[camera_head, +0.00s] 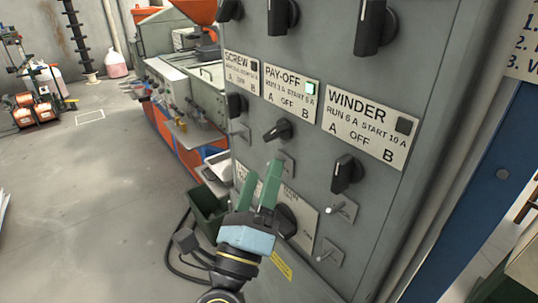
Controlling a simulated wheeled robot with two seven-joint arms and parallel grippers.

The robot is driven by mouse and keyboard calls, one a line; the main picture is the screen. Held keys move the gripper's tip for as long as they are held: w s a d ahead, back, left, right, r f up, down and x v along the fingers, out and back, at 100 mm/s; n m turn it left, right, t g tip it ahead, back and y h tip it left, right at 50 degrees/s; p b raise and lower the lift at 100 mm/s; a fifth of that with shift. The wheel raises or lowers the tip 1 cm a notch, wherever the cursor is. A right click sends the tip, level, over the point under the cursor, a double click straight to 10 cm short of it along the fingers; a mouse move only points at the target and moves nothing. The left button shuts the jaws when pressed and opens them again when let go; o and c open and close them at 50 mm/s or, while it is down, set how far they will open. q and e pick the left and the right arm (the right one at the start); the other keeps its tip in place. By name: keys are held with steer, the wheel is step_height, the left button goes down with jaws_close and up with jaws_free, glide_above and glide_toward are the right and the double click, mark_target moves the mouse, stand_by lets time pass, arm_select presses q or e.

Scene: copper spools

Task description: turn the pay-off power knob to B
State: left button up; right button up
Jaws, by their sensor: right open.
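The pay-off power knob (278,129) is a black rotary knob on the grey panel, below the white PAY-OFF label (291,95) marked A, OFF and B. Its bar slants from lower left to upper right; I cannot tell which end points. A small square lamp (311,88) on that label looks lit pale green. My right gripper (263,172), with two green fingers, is open and empty. It is below the pay-off knob, fingers pointing up towards it, apart from it in the picture. It hides part of the lower panel. My left gripper is not in view.
The SCREW knob (236,105) is left of the pay-off knob, and the WINDER knob (346,173) lower right. Small toggle switches, such as one at lower right (343,211), stick out below. A dark green bin (208,211) stands beside the panel.

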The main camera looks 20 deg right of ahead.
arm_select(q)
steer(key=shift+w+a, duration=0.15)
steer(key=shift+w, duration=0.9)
arm_select(e)
steer(key=v, duration=0.5)
steer(key=shift+s+a+f, duration=0.1)
steer(key=shift+s+a, duration=0.05)
steer(key=shift+s, duration=0.05)
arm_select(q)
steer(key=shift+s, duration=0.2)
